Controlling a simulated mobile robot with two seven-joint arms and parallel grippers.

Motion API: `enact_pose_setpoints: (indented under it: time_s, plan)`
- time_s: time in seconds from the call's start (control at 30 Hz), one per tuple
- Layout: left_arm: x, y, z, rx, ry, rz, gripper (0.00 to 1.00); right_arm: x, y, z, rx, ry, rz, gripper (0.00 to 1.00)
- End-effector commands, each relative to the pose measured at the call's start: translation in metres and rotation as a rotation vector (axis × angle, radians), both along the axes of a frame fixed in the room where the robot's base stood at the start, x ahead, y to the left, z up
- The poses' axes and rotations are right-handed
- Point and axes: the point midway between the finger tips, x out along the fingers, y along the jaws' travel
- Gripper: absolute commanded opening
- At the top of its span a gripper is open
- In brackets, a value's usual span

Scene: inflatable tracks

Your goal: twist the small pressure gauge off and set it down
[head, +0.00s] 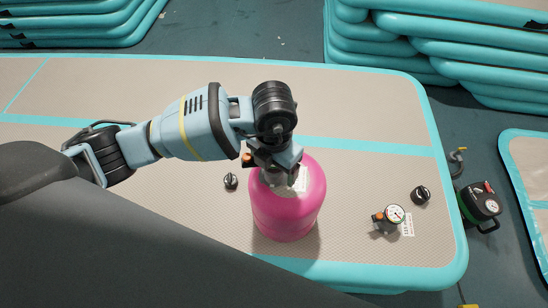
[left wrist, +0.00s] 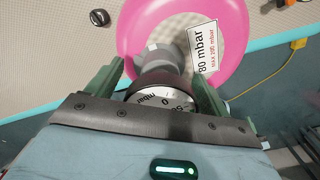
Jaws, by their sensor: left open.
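A pressure gauge with a white dial (left wrist: 163,100) shows in the left wrist view, between my left gripper's two green fingers. It sits by a grey fitting (left wrist: 163,60) at the top of a pink rounded vessel (head: 287,205); the vessel also shows in the left wrist view (left wrist: 135,35). My left gripper (head: 272,165) is over the vessel's top, open, with a finger on each side of the gauge. The wrist hides the gauge in the head view. Whether the fingers touch it I cannot tell. My right gripper is out of view.
The vessel stands on a beige mat with turquoise edges (head: 385,110). On the mat are another gauge with an orange part (head: 395,214) and two black knobs (head: 421,194), (head: 231,181). A black pump unit (head: 480,203) stands off the mat at right. Stacked mats lie behind.

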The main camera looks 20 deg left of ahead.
Motion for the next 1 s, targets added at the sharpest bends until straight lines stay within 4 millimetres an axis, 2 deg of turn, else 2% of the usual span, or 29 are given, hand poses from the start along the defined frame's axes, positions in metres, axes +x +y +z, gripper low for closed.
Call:
enact_pose_setpoints:
  time_s: [0.3, 0.7, 1.0]
  plan:
    - [-0.0002, -0.0003, -0.0026, 0.0, 0.0, -0.001, 0.8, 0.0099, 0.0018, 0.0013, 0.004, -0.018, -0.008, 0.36]
    - [-0.0001, -0.0002, -0.0023, 0.0, -0.001, -0.001, 0.29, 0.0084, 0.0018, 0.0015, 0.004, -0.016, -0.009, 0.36]
    - [0.0002, -0.0004, -0.0004, -0.001, -0.002, 0.089, 0.29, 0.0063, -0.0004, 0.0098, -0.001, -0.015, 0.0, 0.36]
